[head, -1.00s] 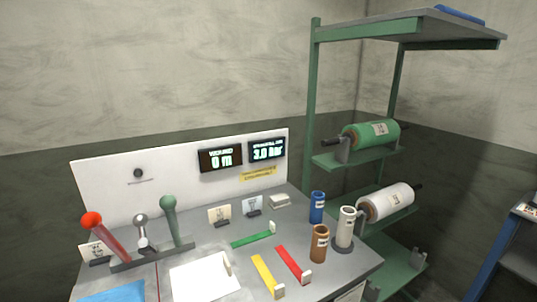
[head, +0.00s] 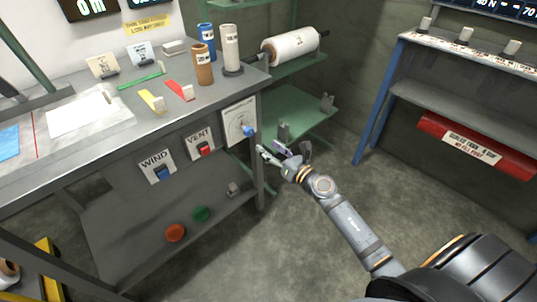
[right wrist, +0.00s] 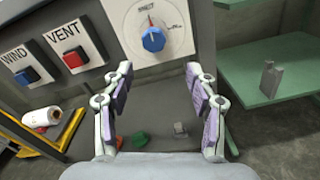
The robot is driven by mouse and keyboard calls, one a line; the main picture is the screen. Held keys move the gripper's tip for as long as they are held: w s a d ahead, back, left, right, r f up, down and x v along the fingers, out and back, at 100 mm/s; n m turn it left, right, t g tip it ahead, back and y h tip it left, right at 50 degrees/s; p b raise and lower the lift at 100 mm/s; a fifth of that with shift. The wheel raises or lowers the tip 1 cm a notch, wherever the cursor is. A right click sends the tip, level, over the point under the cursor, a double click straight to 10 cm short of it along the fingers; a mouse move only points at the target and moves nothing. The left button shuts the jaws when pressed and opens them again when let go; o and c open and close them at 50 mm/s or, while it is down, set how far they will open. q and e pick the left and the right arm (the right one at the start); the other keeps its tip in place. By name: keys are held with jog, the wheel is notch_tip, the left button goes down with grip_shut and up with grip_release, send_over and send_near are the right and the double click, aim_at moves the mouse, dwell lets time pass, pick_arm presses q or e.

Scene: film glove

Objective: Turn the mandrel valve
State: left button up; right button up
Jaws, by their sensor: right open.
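The mandrel valve is a blue knob (head: 248,131) on a white dial plate (head: 235,122) at the right end of the bench front. In the right wrist view the blue knob (right wrist: 153,40) is ahead, with a pale pointer mark on it. Printing on the plate is too small to read fully. My right gripper (head: 283,150) is open and empty, to the right of the knob and apart from it in the head view. In the right wrist view its two purple-padded fingers (right wrist: 158,78) stand wide apart, below the knob. My left gripper is not in view.
Left of the dial are a red VENT button (head: 203,150) and a blue WIND button (head: 161,173). A green rack (head: 300,112) with a white roll (head: 291,46) stands right of the bench. A blue-framed shelf (head: 375,110) is further right. Open floor lies between.

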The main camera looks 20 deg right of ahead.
aim_at(251, 134)
jog(key=shift+n, duration=0.6)
jog(key=x, duration=0.6)
jog(key=r+x, duration=0.1)
jog(key=x, duration=0.2)
jog(key=shift+w+a+r, duration=0.1)
jog(key=shift+w+a, duration=0.2)
jog(key=shift+a, duration=0.1)
jog(key=shift+w+a, duration=0.2)
jog(key=shift+w, duration=0.2)
jog(key=shift+c, duration=0.5)
jog(key=c, duration=1.1)
